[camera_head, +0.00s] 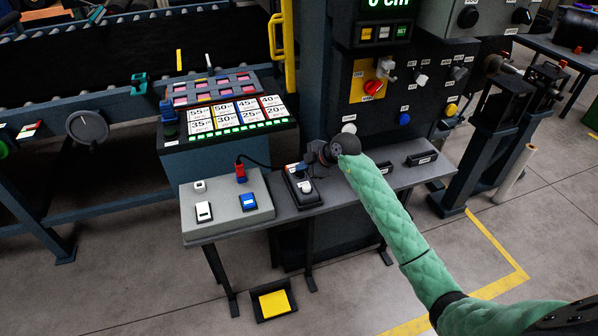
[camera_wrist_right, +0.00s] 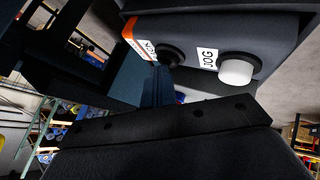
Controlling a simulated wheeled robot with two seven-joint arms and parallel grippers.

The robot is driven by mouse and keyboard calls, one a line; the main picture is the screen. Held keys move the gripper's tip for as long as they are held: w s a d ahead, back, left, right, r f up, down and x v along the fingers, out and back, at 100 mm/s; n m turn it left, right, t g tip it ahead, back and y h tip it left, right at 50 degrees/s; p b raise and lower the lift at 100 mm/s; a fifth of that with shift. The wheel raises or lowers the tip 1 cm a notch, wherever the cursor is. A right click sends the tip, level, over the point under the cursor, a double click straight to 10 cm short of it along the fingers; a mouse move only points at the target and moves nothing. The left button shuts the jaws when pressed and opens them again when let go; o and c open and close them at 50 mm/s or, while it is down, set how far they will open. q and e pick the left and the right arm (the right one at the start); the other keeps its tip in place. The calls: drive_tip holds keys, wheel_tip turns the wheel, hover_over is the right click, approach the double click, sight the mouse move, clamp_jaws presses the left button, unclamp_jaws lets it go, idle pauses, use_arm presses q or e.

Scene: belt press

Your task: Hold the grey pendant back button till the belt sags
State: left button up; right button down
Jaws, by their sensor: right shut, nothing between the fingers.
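The pendant (camera_head: 304,192) is a small dark box on the grey bench shelf. In the right wrist view the pendant (camera_wrist_right: 215,32) fills the upper right. It has an orange strip, a dark round button (camera_wrist_right: 168,57) and a pale grey-white button (camera_wrist_right: 235,69) beside a label reading JOG. The other label is partly hidden. My right gripper (camera_head: 312,156) is shut and empty, just above and behind the pendant. In the wrist view its fingers (camera_wrist_right: 160,88) reach close to the dark button; I cannot tell whether they touch it. My left gripper is out of view.
A grey box (camera_head: 228,212) with white and blue switches and a red plug stands left on the shelf. A panel of numbered keys (camera_head: 238,115) is behind it. The control cabinet (camera_head: 378,82) rises at the back. A yellow pedal (camera_head: 274,303) is on the floor.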

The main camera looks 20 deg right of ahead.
sight(302, 173)
drive_tip(key=shift+r+p, duration=0.85)
drive_tip(key=shift+r, duration=0.05)
drive_tip(key=shift+r+p, duration=2.05)
drive_tip(key=shift+r, duration=0.45)
